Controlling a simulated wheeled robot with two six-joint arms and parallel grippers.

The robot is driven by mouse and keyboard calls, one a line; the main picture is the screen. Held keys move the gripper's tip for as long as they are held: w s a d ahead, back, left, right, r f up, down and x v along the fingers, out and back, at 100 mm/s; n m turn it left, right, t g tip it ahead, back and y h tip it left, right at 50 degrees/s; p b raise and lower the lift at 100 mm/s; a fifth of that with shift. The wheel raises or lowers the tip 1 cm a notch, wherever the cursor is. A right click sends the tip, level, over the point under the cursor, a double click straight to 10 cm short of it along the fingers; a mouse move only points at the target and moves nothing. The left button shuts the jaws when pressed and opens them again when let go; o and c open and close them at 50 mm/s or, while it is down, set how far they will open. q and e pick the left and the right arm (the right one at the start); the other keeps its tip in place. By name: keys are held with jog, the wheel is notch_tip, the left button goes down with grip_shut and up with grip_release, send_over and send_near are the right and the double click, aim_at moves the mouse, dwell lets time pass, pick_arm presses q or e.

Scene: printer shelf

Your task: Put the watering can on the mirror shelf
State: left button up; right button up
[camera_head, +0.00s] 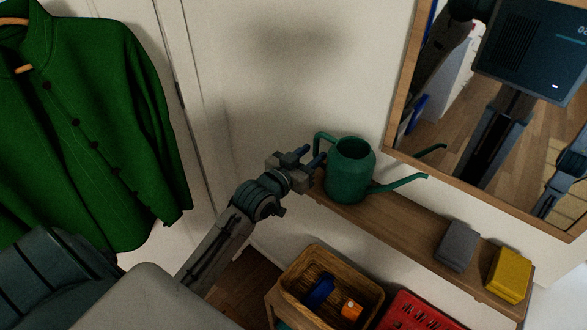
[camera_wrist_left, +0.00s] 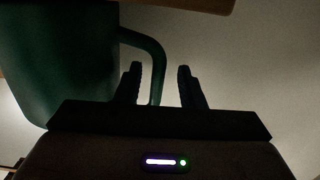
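The green watering can (camera_head: 349,172) is upright at the left end of the wooden mirror shelf (camera_head: 405,222), below the mirror. Its spout points right and its handle (camera_head: 319,141) faces left. Whether its base rests fully on the shelf is hard to tell. My left gripper (camera_head: 312,156) is at the handle side. In the left wrist view the gripper (camera_wrist_left: 160,68) has its fingers apart, with the can's handle (camera_wrist_left: 157,62) between them, nearer the left finger. The can's body (camera_wrist_left: 60,70) fills the left there. My right gripper is not seen directly.
A grey block (camera_head: 456,246) and a yellow block (camera_head: 508,275) occupy the shelf's right part. The mirror (camera_head: 480,110) hangs just above the shelf. Below are a wicker basket (camera_head: 291,285) and a red crate (camera_head: 392,318). A green jacket (camera_head: 90,120) hangs at left.

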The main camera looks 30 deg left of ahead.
pick_arm(q)
jog(key=s+a+b, duration=0.1)
jog(key=s, duration=0.8)
jog(key=shift+s+r, duration=0.3)
jog(key=shift+r, duration=0.05)
jog(key=shift+a, duration=0.1)
